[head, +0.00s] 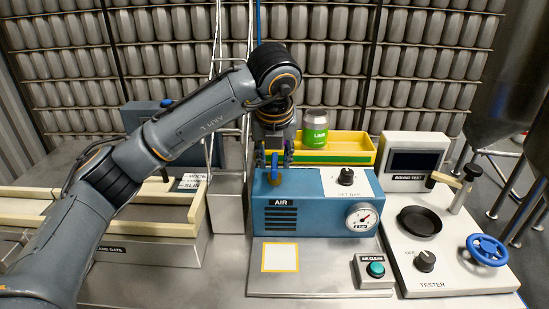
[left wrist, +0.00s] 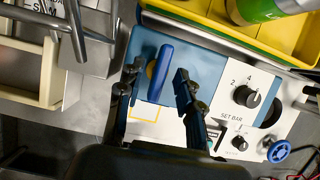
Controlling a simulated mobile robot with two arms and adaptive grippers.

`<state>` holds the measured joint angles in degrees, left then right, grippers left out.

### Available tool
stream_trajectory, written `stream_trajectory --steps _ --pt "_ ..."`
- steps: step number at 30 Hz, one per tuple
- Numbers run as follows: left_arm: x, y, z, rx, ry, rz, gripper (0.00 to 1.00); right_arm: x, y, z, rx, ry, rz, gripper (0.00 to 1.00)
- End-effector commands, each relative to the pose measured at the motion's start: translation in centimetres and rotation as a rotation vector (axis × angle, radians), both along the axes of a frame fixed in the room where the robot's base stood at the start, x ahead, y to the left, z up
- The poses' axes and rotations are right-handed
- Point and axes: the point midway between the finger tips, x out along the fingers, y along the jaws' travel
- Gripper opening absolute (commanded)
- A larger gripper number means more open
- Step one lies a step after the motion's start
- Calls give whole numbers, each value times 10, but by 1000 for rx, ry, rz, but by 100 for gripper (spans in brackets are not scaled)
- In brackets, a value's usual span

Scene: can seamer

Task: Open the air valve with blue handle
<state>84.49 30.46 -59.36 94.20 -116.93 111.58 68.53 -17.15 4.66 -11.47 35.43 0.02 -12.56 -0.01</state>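The blue valve handle (left wrist: 161,72) stands on top of the blue AIR box (head: 294,215), towards its left end. In the left wrist view it is a long narrow bar, with a little yellow showing beside it. My left gripper (head: 274,160) points down over the handle. In the left wrist view its two dark fingers (left wrist: 157,80) are apart, one on each side of the handle, with visible gaps. In the head view the fingers partly hide the handle. I cannot tell how deep the fingertips reach. My right gripper is not in view.
The SET BAR knob (head: 346,177) and pressure gauge (head: 361,219) are right of the handle. A yellow tray (head: 350,150) with a green can (head: 315,128) stands behind. The tester (head: 442,245) with a blue wheel (head: 487,250) is at right, pale rails (head: 90,193) at left.

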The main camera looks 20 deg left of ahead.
Motion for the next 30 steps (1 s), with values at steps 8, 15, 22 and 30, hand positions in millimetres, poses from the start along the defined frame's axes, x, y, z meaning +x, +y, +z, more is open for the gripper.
stream_trajectory --steps 8,15,22,30 --pt "-18 -6 51 1 -9 -1 36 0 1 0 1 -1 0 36" --pt "-34 -10 89 1 -6 1 36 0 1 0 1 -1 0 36" --pt "-41 -13 106 0 -2 1 36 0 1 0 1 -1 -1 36" --pt "-42 -13 106 -1 0 0 36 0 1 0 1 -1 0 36"
